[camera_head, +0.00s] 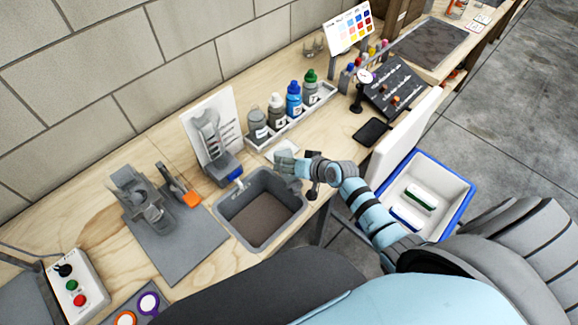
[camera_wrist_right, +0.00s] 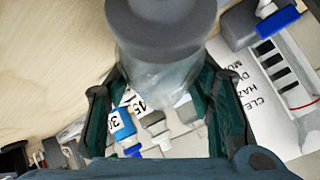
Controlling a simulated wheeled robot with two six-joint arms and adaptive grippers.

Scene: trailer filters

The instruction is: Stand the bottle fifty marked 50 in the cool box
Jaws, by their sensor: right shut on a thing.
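My right gripper (camera_head: 288,164) is over the back edge of the sink. In the right wrist view it is shut on a bottle (camera_wrist_right: 160,65) with a grey end and a cloudy, translucent part between the fingers. No mark shows on this bottle, so I cannot tell its number. The cool box (camera_head: 463,192) stands open on the floor at the right, white inside with a blue rim. A green-and-white pack and a blue-and-white pack lie in it. My left gripper is not in view.
A white tray (camera_head: 329,92) holds several bottles, among them a blue one (camera_head: 294,101) and a green-capped one (camera_head: 310,88). The sink (camera_head: 222,207) is below the gripper. The white lid (camera_head: 405,136) stands upright between bench and cool box. A black pad (camera_head: 371,131) lies nearby.

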